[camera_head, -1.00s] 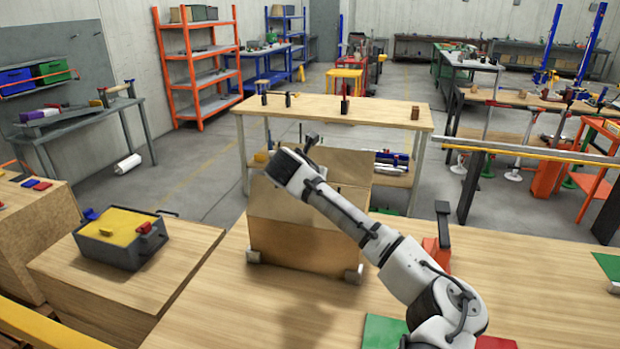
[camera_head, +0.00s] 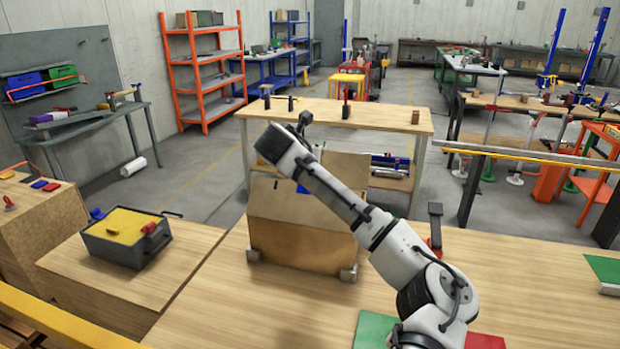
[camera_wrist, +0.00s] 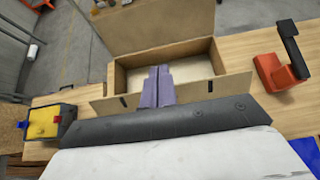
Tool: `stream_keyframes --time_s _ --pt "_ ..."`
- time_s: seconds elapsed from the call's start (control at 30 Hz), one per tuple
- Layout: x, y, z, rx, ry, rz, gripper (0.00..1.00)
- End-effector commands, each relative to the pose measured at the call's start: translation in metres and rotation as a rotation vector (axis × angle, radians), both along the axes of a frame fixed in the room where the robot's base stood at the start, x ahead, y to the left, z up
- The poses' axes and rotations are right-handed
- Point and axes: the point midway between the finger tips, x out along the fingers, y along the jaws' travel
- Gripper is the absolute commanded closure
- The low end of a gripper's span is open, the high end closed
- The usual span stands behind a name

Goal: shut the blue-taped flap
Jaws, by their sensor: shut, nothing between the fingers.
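An open cardboard box (camera_head: 300,248) stands on the wooden bench. In the wrist view its tan inside (camera_wrist: 188,72) shows. A large far flap (camera_wrist: 155,22) stands up at its back; it also shows in the head view (camera_head: 345,172). A near flap (camera_wrist: 225,88) slopes outward at the front. A small blue patch (camera_head: 302,188) shows at the box's upper edge below my wrist; I cannot tell which flap it is on. My gripper (camera_wrist: 158,72) is shut and empty, its fingers over the box's near side. In the head view my arm hides the fingers.
A red-orange block with a dark upright handle (camera_wrist: 283,66) stands right of the box. A grey bin with a yellow top (camera_head: 125,235) is on the bench to the left. A green plate (camera_head: 375,330) lies near my arm. The bench between bin and box is clear.

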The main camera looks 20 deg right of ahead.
Motion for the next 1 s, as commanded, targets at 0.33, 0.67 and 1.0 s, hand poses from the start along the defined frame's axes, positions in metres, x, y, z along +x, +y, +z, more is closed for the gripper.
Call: stream_keyframes --time_s 0.33,0.67,1.0 --pt "-0.005 0.005 0.061 -0.001 0.002 0.001 1.0" --pt "-0.054 0.043 0.047 0.038 0.048 0.014 1.0" --pt "-0.097 0.062 0.028 0.056 0.086 0.002 1.0"
